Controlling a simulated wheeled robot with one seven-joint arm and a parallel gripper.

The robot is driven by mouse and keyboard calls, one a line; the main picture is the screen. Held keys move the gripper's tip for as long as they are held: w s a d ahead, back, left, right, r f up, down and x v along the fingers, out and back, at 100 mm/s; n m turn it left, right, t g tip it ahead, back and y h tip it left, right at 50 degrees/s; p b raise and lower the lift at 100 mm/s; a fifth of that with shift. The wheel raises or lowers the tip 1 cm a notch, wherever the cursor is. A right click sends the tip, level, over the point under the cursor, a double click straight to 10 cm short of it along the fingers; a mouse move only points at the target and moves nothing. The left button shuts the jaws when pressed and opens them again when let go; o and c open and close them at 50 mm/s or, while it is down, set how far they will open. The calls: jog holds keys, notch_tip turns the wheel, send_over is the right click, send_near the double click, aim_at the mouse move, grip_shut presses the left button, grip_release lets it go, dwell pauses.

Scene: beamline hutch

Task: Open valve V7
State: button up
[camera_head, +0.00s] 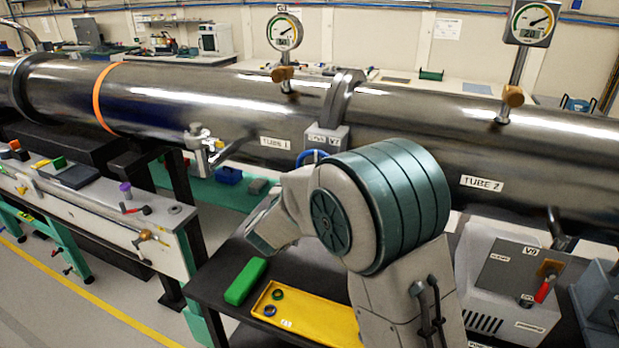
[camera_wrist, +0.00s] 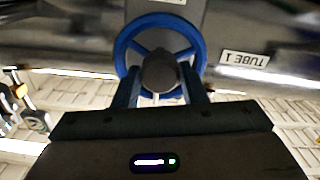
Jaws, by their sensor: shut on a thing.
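Valve V7 is a grey housing (camera_head: 325,138) with a V7 label, under the joint of the large steel tube. Its blue handwheel (camera_head: 312,156) shows only as a small arc above my arm in the head view. In the wrist view the whole blue handwheel (camera_wrist: 190,35) is seen face on, with a dark hub (camera_wrist: 159,72) in its middle. My gripper (camera_wrist: 162,82) is shut on the handwheel, with one finger on each side of the hub at the lower rim. The exact finger contact is dark and hard to see. My arm hides the gripper in the head view.
The tube (camera_head: 190,95) runs across above the bench. Two gauges (camera_head: 285,32) (camera_head: 530,20) stand on it. Below are a green block (camera_head: 246,281) and a yellow tray (camera_head: 325,322) with small rings. A box with a red lever (camera_head: 545,289) stands at right.

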jog(key=shift+f, duration=0.1)
jog(key=o, duration=1)
jog(key=b+v, duration=0.3)
jog(key=v, duration=1)
jog(key=shift+s+a+b, duration=0.1)
jog(key=shift+s+b, duration=0.2)
jog(key=shift+s, duration=0.1)
